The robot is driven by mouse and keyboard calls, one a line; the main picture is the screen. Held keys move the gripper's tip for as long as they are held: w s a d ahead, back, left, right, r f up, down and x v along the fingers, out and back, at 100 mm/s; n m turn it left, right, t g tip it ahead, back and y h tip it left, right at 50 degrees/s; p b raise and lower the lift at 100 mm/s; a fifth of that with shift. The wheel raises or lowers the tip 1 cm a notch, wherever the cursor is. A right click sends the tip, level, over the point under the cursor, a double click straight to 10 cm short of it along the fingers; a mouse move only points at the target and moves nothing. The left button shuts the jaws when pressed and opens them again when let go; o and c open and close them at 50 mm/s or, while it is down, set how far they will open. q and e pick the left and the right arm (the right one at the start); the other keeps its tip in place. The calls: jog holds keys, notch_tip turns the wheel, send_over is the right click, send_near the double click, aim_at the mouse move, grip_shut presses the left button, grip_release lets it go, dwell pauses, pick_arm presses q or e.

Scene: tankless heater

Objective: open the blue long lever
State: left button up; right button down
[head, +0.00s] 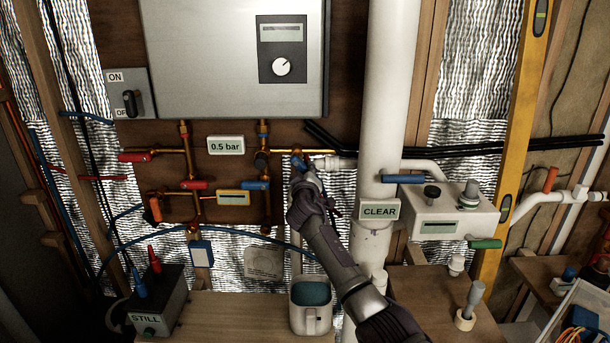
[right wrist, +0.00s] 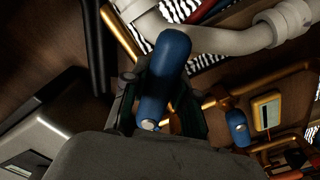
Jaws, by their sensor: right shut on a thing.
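A blue lever (head: 297,161) sits at the right end of the copper pipe, by the white pipe joint, below the heater. My right gripper (head: 301,174) reaches up to it from below and is shut on it. Another blue lever (head: 403,179) points left from the white box at the right. My left gripper is not in view.
A shorter blue handle (head: 256,185) and red handles (head: 194,184) are on the copper pipes to the left. A thick white pipe (head: 385,110) stands just right of my gripper. A cup (head: 311,318) stands on the bench below.

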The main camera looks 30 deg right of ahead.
jog(key=shift+s+d+r+n, duration=0.1)
jog(key=shift+d+r+n, duration=0.1)
jog(key=shift+n, duration=0.3)
jog(key=shift+d+r+n+p, duration=0.1)
jog(key=shift+n+p, duration=0.3)
jog(key=shift+p, duration=0.05)
jog(key=n+p, duration=0.1)
jog(key=r+n, duration=0.1)
jog(key=n, duration=0.1)
jog(key=n+p, duration=0.1)
jog(key=shift+s+d+r+p, duration=0.25)
jog(key=shift+p, duration=0.05)
jog(key=shift+r+n+p, duration=0.2)
jog(key=shift+n+p, duration=0.2)
jog(key=shift+n, duration=0.4)
jog(key=shift+r+n+p, duration=0.2)
jog(key=shift+n+p, duration=0.2)
jog(key=shift+n, duration=0.4)
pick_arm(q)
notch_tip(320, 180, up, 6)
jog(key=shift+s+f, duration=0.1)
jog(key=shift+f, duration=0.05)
pick_arm(e)
jog(key=shift+n, duration=0.3)
jog(key=c, duration=0.9)
grip_release()
jog(key=shift+r, duration=0.1)
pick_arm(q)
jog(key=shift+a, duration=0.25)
